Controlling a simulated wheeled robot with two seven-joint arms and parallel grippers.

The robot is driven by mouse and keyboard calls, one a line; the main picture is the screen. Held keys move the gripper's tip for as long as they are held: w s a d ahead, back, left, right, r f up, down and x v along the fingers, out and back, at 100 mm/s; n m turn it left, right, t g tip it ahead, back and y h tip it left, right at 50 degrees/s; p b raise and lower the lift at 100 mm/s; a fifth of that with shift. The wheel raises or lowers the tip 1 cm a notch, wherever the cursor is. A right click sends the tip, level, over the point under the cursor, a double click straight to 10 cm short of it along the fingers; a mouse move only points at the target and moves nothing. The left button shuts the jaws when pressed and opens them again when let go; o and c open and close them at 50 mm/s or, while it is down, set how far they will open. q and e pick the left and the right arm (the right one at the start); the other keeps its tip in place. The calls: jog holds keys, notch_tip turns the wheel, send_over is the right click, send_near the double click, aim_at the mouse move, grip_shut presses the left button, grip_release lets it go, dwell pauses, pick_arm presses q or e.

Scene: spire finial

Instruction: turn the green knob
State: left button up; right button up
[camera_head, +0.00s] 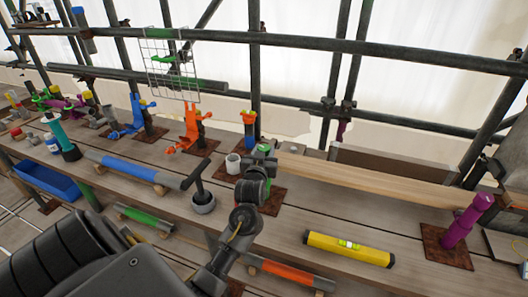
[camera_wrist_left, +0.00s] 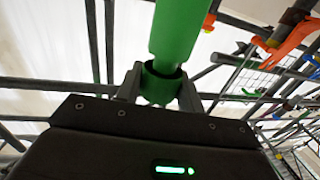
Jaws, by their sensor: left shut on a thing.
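My left gripper (camera_head: 262,156) is over the bench, above a brown base plate (camera_head: 273,203). A small bit of the green knob (camera_head: 263,148) shows at its tip in the head view; the arm hides the rest. In the left wrist view the green knob (camera_wrist_left: 176,38) is a long green cylinder, its lower end between the two fingers of my left gripper (camera_wrist_left: 160,88). The fingers are shut on it from both sides. My right gripper is in neither view.
A purple post (camera_head: 464,222) stands at the right. A wooden plank (camera_head: 370,182) lies behind. Scaffold tubes (camera_head: 330,45) cross the back.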

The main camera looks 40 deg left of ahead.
pick_arm(q)
jog(key=m+h, duration=0.1)
jog(key=h, duration=0.1)
jog(key=m+t+h, duration=0.1)
jog(key=m+h, duration=0.1)
jog(key=shift+a+t, duration=0.1)
jog(key=shift+t, duration=0.2)
jog(key=m+h, duration=0.1)
jog(key=h, duration=0.2)
jog(key=m+h+p, duration=0.1)
jog(key=m+h, duration=0.1)
jog(key=shift+r+t+h, duration=0.1)
jog(key=shift+t+h, duration=0.2)
jog(key=shift+h, duration=0.1)
jog(key=m+h, duration=0.2)
jog(key=shift+a+h, duration=0.1)
jog(key=shift+h, duration=0.3)
jog(key=m+h, duration=0.1)
jog(key=m+g+h+b, duration=0.1)
jog(key=shift+f+h, duration=0.2)
jog(key=shift+h, duration=0.1)
jog(key=shift+f+m+g+h+b, duration=0.1)
jog(key=shift+m+g+h+b, duration=0.6)
jog(key=shift+h, duration=0.5)
jog(key=m+g+h+b, duration=0.1)
jog(key=m+h+b, duration=0.1)
jog(key=shift+g+h, duration=0.3)
jog(key=shift+r+m+g+h+b, duration=0.25)
jog(key=shift+m+g+h+b, duration=0.4)
jog(key=shift+b, duration=0.25)
